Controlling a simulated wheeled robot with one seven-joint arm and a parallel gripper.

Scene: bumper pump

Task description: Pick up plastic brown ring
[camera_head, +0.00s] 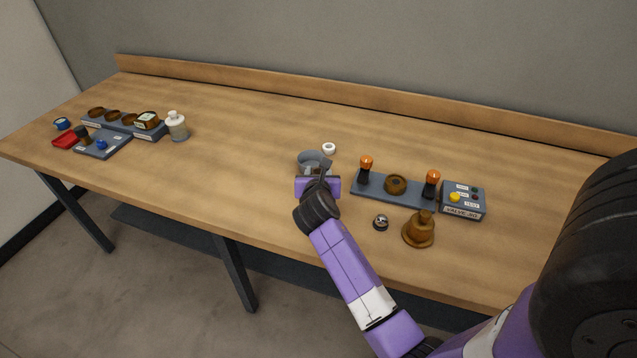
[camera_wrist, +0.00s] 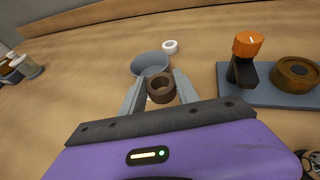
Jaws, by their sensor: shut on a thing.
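The brown ring (camera_wrist: 161,89) sits between the two fingers of my gripper (camera_wrist: 160,92) in the wrist view. The fingers are shut on it, one on each side, and its round hole faces the camera. A grey round bowl (camera_wrist: 150,64) is just beyond the ring, and the ring overlaps its near side in that view. In the head view my gripper (camera_head: 318,175) is at the near side of the grey bowl (camera_head: 314,157), and the wrist hides the ring. I cannot tell how high the ring is above the table.
A white ring (camera_head: 329,148) lies behind the bowl. To the right is a grey plate (camera_head: 380,192) with two orange-topped clamps and a brown part, then a button box (camera_head: 462,200). A brown bell-shaped part (camera_head: 418,229) stands in front.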

